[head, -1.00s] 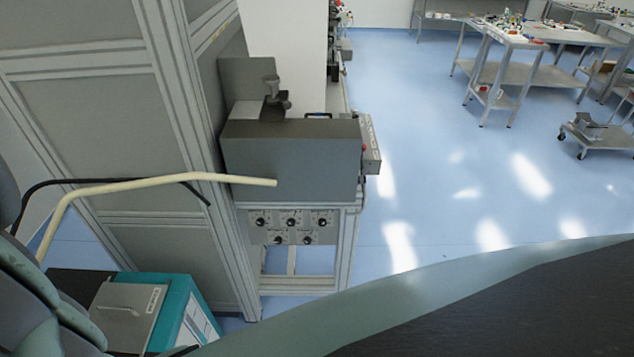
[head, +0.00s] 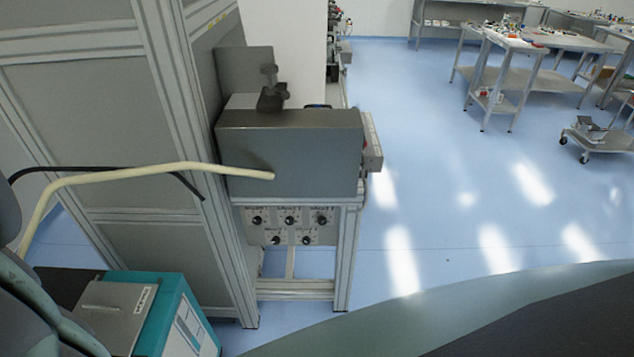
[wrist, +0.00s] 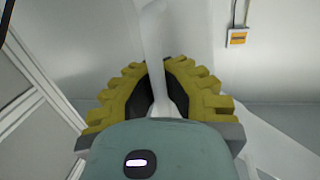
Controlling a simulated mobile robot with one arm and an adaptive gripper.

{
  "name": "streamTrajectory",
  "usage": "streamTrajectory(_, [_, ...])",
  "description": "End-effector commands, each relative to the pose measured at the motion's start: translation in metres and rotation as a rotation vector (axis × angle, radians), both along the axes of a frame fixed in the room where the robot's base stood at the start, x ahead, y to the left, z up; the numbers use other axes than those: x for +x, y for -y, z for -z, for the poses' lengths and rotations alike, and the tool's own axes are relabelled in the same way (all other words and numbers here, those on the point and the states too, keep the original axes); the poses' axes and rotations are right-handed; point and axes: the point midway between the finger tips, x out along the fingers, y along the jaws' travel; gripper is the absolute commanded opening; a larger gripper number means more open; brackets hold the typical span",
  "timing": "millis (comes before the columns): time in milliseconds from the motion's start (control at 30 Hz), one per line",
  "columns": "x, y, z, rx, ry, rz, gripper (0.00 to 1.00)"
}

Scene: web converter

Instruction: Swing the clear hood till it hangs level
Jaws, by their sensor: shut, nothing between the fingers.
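I cannot make out the clear hood for certain in either view. In the wrist view my gripper (wrist: 163,78) has two ribbed yellow fingers with black inner faces and is shut. A pale, glossy upright strip (wrist: 153,40) runs down behind the fingers; whether it is part of the hood I cannot tell. My gripper does not show in the head view.
A grey machine box (head: 290,150) with a knob panel (head: 290,225) below stands beside a framed cabinet (head: 90,110). A teal box (head: 165,305) stands lower left. Metal tables (head: 515,45) and a low trolley (head: 590,135) stand right; blue floor (head: 450,180) between is clear.

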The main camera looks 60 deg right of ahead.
Motion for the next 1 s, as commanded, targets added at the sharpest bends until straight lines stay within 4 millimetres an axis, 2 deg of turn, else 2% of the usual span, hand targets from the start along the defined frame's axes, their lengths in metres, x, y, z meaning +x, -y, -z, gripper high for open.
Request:
streamTrajectory(33, [0.0,0.0,-0.002,0.003,0.004,-0.001,0.04])
streamTrajectory(400, [0.0,0.0,-0.001,0.0,0.002,0.0,0.41])
streamTrajectory(767, [-0.005,0.002,0.0,-0.001,0.001,0.0,0.41])
streamTrajectory(1000, [-0.033,0.014,-0.001,0.0,-0.001,-0.002,0.41])
